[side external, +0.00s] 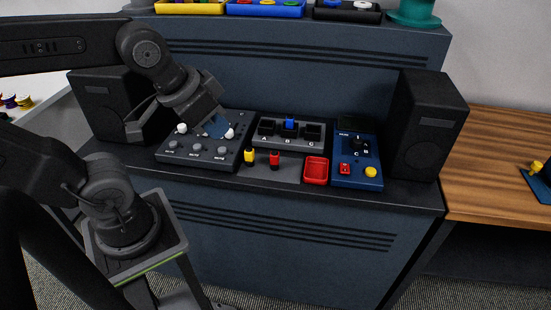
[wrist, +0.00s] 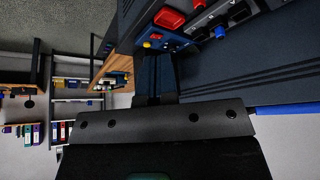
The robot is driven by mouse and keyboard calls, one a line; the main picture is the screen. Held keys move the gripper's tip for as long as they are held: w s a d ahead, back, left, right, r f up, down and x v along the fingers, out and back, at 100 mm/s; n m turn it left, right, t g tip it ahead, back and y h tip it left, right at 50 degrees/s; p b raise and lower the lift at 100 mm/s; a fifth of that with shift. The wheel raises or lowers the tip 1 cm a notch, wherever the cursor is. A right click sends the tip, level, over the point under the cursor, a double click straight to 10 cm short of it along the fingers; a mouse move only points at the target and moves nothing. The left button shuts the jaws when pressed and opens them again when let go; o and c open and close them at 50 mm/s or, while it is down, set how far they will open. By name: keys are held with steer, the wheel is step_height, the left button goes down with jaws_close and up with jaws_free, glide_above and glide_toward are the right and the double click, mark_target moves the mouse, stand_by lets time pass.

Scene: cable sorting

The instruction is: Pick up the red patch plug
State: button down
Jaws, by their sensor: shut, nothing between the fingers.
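The red patch plug (side external: 274,159) stands upright on the grey strip at the front of the console, between a yellow plug (side external: 249,157) and a red tray (side external: 316,170). A blue plug (side external: 290,124) sits in the middle slot, B, of a block marked A, B, C. In the wrist view my gripper (wrist: 156,90) is shut and empty. A red bit at that view's top edge (wrist: 198,3) may be the plug; I cannot tell.
A knob panel (side external: 203,152) with white-topped levers lies below my gripper. A blue panel (side external: 357,172) with a red switch and a yellow button lies right of the tray. Black speakers (side external: 428,125) flank the console. Bins line the upper shelf (side external: 300,22).

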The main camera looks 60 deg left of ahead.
steer(key=c, duration=1.8)
jaws_free()
steer(key=o, duration=1)
steer(key=shift+o, duration=0.2)
steer(key=m+g, duration=0.6)
steer(key=m, duration=1.7)
glide_above(275, 152)
step_height(275, 152, down, 10)
steer(key=shift+m, duration=0.3)
steer(key=f, duration=0.8)
steer(key=shift+s+a+f, duration=0.1)
steer(key=shift+a+f, duration=0.05)
steer(key=shift+a, duration=0.2)
steer(key=shift+d+f, duration=0.15)
steer(key=shift+f, duration=1.2)
steer(key=shift+d+f, duration=0.1)
steer(key=shift+f, duration=1.2)
